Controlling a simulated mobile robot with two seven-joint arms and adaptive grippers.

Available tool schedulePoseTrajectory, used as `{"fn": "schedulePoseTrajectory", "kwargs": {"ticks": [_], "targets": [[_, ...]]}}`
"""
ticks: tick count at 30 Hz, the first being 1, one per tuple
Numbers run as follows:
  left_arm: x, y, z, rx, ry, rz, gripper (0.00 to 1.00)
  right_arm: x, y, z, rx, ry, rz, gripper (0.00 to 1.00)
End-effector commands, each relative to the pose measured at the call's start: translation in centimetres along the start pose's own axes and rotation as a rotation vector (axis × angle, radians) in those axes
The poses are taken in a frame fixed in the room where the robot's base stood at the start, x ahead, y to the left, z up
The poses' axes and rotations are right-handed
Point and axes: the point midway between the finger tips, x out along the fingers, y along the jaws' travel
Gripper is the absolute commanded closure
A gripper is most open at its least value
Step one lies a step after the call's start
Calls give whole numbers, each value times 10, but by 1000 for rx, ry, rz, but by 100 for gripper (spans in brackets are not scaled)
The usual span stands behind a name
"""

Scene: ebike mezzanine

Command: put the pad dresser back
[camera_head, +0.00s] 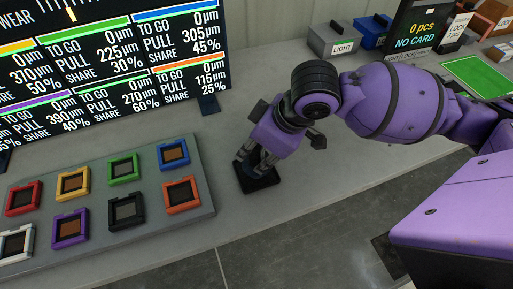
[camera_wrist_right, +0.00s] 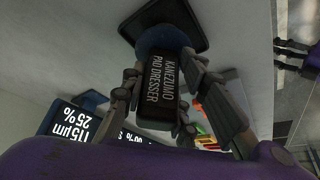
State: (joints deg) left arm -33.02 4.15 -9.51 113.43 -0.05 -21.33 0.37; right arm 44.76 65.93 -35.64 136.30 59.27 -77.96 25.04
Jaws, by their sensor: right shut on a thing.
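My right gripper (camera_head: 257,163) is shut on the pad dresser. In the right wrist view the dresser (camera_wrist_right: 158,88) is a dark block with the white words "KANIZUMO PAD DRESSER", lying between the fingers (camera_wrist_right: 160,72). A round blue part (camera_wrist_right: 163,40) shows at its far end. A black square base (camera_head: 260,180) lies on the bench under the gripper; it also shows in the wrist view (camera_wrist_right: 182,14). I cannot tell whether the dresser touches it. At the right edge of the wrist view are dark fingers and a purple link, perhaps my left gripper (camera_wrist_right: 290,52).
A grey board (camera_head: 150,212) with several coloured framed pads lies left of the gripper. A large display (camera_head: 110,75) stands behind it. A grey "LIGHT" box (camera_head: 335,42), a blue box (camera_head: 371,32) and a green mat (camera_head: 478,76) are at the back right. Bench between is clear.

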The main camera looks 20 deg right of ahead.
Motion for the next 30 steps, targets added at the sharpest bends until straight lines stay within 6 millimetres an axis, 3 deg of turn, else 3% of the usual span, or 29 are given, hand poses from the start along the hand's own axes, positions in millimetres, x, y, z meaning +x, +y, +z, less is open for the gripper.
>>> {"fn": "schedulePoseTrajectory", "kwargs": {"ticks": [8,9,13,23,26,30], "targets": [[-2,-5,-4,5,8,-7,60,-2,0,-2,-2,7,3,100],[-2,-5,-3,6,5,-6,60,-1,0,-1,-1,3,2,70],[-3,-4,0,6,-2,-4,60,-1,0,-1,-1,3,2,54],[-3,-2,5,8,-11,2,60,-2,1,-2,-1,3,3,54],[-4,-2,2,8,-6,2,60,-12,1,-2,-1,4,5,54],[-6,-1,-7,8,6,2,60,-39,2,-3,-3,6,9,54]]}}
